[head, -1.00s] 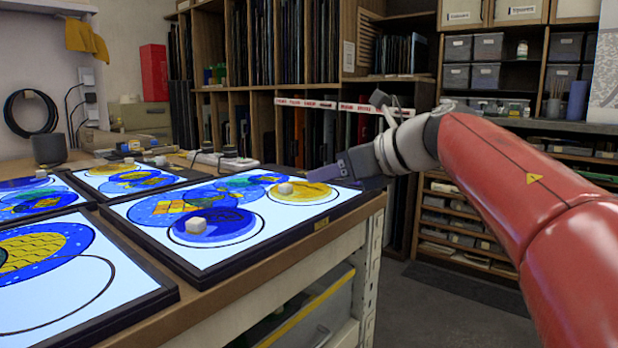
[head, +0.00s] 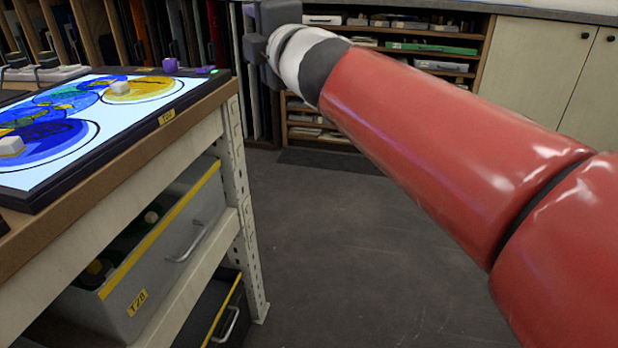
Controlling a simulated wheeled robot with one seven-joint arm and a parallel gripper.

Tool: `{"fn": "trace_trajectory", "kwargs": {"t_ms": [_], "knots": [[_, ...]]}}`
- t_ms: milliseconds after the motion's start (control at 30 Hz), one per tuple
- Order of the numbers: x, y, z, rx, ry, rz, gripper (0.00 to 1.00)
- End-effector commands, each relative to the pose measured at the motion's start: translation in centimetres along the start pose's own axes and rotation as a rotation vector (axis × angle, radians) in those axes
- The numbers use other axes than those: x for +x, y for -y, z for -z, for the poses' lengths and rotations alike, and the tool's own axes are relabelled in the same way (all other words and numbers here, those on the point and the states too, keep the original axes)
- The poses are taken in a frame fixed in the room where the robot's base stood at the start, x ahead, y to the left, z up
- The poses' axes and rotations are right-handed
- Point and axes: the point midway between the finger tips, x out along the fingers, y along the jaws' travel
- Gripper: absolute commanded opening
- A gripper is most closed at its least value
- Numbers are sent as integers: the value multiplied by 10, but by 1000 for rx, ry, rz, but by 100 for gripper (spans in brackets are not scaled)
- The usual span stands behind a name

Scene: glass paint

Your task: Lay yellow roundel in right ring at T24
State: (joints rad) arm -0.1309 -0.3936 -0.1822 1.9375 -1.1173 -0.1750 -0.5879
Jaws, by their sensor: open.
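The yellow roundel (head: 152,88) lies flat on the lit panel (head: 85,150), inside the black outline of the right ring (head: 184,86). A white block (head: 120,87) sits on the roundel. A blue roundel (head: 48,133) with another white block (head: 10,146) lies in the nearer ring at the left edge. My gripper (head: 252,45) is at the top of the head view, right of the panel and apart from it, with nothing seen in it. It is partly cut off by the top edge and its fingers are hard to make out.
A purple item (head: 170,65) stands by the panel's far corner. Below are a grey drawer (head: 165,250) and a pale bench leg (head: 240,200). Open floor (head: 350,260) lies right, with shelves (head: 400,45) and cupboards (head: 545,70) behind.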

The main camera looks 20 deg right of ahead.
Motion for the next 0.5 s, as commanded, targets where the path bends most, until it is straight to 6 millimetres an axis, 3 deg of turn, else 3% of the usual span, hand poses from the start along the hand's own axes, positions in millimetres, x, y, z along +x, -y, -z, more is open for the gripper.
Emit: {"fn": "trace_trajectory", "kwargs": {"t_ms": [33,133,200,300,400,500], "knots": [[-20,29,-13,193,105,76,41],[-68,106,-26,604,335,265,41],[-109,163,-19,858,492,407,41],[-164,227,4,1134,684,588,41],[-210,269,30,1319,835,735,41],[-239,292,50,1426,934,834,41]]}}
